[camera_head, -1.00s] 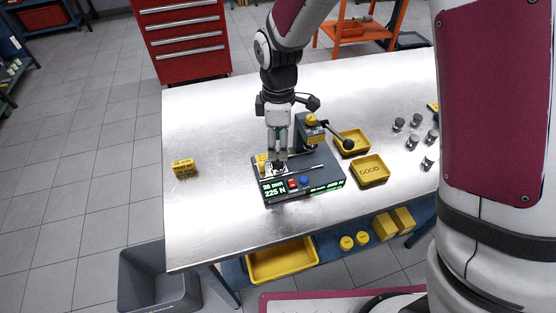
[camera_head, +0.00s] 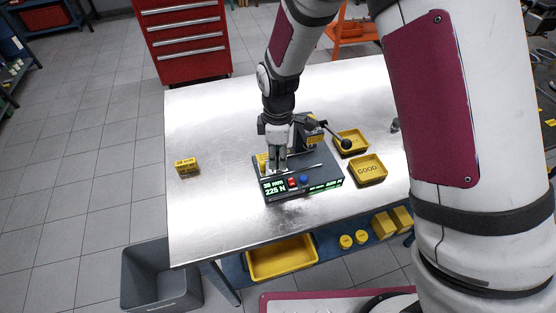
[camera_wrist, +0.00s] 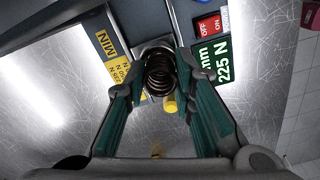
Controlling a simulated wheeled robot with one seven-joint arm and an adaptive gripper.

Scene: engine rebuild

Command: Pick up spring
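The dark coil spring (camera_wrist: 160,76) stands on the tester (camera_head: 318,178), seen end-on in the wrist view. My gripper (camera_wrist: 160,88) is lowered around it, one green-padded finger on each side. The fingers are open, with the spring between their tips; narrow gaps seem to remain, and firm contact does not show. In the head view my gripper (camera_head: 276,170) is over the left part of the tester and hides the spring. The tester's green display reads 225 N, with a red and a blue button beside it.
The tester's lever (camera_head: 338,138) and post stand close right of my gripper. A yellow GOOD tray (camera_head: 367,182) and another yellow tray (camera_head: 352,134) are to the right. A yellow label block (camera_head: 187,166) stands at left. The metal table (camera_head: 215,215) is clear between.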

